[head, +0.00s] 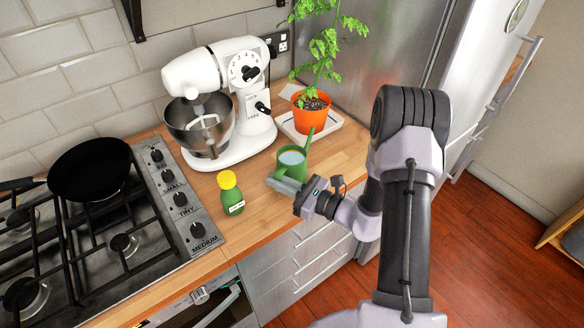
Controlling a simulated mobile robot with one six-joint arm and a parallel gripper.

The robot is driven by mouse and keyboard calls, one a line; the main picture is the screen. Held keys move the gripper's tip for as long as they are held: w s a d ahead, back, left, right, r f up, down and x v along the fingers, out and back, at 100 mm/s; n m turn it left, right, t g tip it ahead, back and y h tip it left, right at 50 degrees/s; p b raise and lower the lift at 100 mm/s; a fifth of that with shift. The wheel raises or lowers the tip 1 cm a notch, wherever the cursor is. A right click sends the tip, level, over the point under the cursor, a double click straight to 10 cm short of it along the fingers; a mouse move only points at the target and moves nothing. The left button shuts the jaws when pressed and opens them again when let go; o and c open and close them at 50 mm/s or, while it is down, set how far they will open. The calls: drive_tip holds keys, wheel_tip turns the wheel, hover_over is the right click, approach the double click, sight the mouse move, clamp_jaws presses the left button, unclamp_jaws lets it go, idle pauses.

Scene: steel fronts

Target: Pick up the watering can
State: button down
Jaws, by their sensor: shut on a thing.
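The green watering can (291,158) stands on or just above the wooden counter, in front of the potted plant. Its open top shows a pale blue-grey inside, and a thin green part rises at its upper right. My gripper (281,182) reaches in from the right and is shut on the near side of the can. The fingers cover part of the can's lower front. I cannot tell whether the can's base touches the counter.
A green bottle with a yellow cap (231,193) stands left of the can. A white stand mixer (232,105) is behind. An orange pot (311,115) with a plant sits on a white tray (330,137). The gas hob (120,225) is left; the counter's front edge is close.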

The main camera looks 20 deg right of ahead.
sight(277, 175)
drive_tip(key=shift+r, duration=0.15)
drive_tip(key=shift+r+p, duration=0.95)
drive_tip(key=shift+r, duration=0.8)
drive_tip(key=s+a+r+p, duration=0.15)
drive_tip(key=s+p, duration=0.35)
drive_tip(key=s, duration=1.1)
drive_tip(key=w+f+h+b, duration=0.1)
drive_tip(key=w+b, duration=0.1)
drive_tip(key=w, duration=0.1)
drive_tip(key=w+d+f+m+t+h+b, duration=0.1)
drive_tip(key=w+f+b, duration=0.1)
drive_tip(key=w, duration=0.1)
drive_tip(key=w+f+m+t+h+b, duration=0.1)
drive_tip(key=w+b, duration=0.1)
drive_tip(key=w, duration=0.2)
drive_tip(key=shift+d+f+b, duration=0.25)
drive_tip(key=shift+d+b, duration=0.1)
drive_tip(key=shift+w+d+r+m, duration=0.1)
drive_tip(key=shift+w+m, duration=0.2)
drive_tip(key=shift+w, duration=0.3)
drive_tip(key=shift+r, duration=0.1)
